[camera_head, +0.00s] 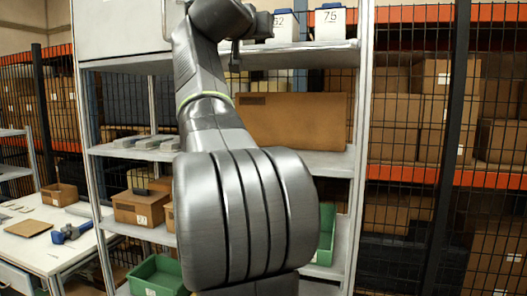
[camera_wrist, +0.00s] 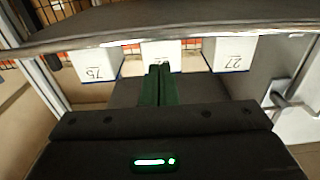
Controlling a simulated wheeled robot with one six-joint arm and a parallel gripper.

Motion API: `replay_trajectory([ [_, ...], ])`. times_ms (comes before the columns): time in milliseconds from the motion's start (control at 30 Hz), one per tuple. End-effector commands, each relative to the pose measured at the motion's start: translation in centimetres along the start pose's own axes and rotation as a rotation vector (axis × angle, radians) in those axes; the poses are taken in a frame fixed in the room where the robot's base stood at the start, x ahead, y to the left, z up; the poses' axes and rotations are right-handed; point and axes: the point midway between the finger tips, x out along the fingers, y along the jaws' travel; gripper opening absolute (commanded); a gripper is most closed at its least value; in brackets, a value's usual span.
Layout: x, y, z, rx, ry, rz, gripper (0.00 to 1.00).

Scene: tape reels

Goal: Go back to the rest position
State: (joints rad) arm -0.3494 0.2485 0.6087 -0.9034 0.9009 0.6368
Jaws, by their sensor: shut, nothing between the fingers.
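My gripper (camera_wrist: 159,70) shows in the wrist view as two dark green fingers pressed together, with nothing between them. The fingers point toward a row of white numbered boxes and overlap the middle box in the picture; I cannot tell whether they touch it. A left box (camera_wrist: 96,66) and a right box (camera_wrist: 234,54) flank the fingers, with labels upside down. In the head view, my arm reaches up to the top shelf, where two white boxes stand, one (camera_head: 331,22) labelled 76 and one (camera_head: 286,26) partly hidden. My arm hides much of the gripper there. No tape reel is identifiable.
The grey shelf rack (camera_head: 352,130) stands close in front. Its middle shelf holds a brown carton (camera_head: 300,118) and grey items (camera_head: 141,141). Lower down are a small carton (camera_head: 139,208) and a green bin (camera_head: 158,277). A white table (camera_head: 40,245) stands left.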

Motion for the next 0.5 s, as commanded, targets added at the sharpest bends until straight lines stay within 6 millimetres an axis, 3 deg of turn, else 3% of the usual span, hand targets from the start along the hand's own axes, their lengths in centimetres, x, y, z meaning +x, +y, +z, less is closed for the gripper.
replay_trajectory([
  [33,0.0,0.0,-0.7,0.001,-0.014,-0.001,0.00],
  [500,0.4,0.0,-2.1,-0.001,-0.156,-0.001,0.00],
])
